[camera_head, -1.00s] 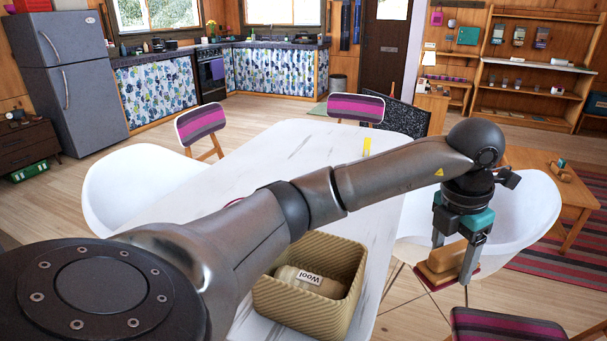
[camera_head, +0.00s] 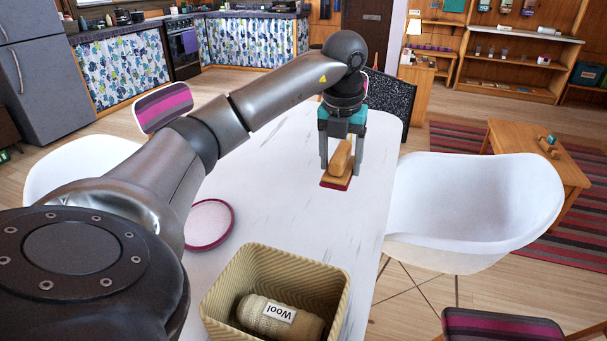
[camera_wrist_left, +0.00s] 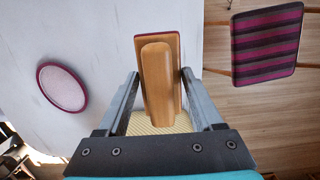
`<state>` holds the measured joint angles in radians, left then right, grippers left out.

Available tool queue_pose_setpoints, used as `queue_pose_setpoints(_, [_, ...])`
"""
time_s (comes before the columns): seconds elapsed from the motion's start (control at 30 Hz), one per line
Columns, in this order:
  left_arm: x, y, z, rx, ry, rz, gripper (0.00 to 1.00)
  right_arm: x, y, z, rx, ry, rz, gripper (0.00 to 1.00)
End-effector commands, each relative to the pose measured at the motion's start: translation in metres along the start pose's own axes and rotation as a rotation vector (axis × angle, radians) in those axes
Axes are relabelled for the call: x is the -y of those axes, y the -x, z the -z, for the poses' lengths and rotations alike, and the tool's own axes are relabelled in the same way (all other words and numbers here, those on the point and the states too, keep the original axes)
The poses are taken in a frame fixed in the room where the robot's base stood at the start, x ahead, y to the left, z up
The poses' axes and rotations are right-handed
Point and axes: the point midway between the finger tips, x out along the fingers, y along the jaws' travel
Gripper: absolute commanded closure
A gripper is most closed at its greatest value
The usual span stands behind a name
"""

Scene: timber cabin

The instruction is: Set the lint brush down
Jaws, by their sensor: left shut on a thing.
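The lint brush (camera_head: 338,168) has a wooden body and handle with a red underside. My left gripper (camera_head: 342,164) is shut on it, fingers on either side, with the handle upward. It is over the right part of the white table (camera_head: 275,185); I cannot tell whether its underside touches the tabletop. In the left wrist view the brush (camera_wrist_left: 159,80) lies between the fingertips of the left gripper (camera_wrist_left: 160,78). My right gripper is not in view.
A ribbed beige basket (camera_head: 232,290) holding a roll labelled Wool (camera_head: 280,316) stands at the near end of the table. A round pink-rimmed dish (camera_head: 209,222) lies left of it. White chairs (camera_head: 470,210) flank the table. Tabletop around the brush is clear.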

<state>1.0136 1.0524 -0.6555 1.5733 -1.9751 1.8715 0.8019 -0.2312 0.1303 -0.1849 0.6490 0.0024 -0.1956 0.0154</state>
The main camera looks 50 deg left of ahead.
Motion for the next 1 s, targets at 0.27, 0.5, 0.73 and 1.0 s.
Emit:
queue_pose_setpoints(0.27, [0.0, -0.061, 0.01, -0.003, -0.001, -0.002, 0.9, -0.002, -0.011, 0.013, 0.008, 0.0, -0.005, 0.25])
queue_pose_setpoints(0.5, [0.0, -0.102, 0.017, -0.004, -0.002, -0.002, 0.9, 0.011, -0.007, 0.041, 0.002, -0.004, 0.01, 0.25])
queue_pose_setpoints(0.73, [0.0, -0.137, 0.021, -0.002, -0.001, -0.001, 0.9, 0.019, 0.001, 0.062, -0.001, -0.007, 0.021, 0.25])
queue_pose_setpoints(1.0, [0.0, -0.152, 0.024, -0.001, -0.001, -0.002, 0.9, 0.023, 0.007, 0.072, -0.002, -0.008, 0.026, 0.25])
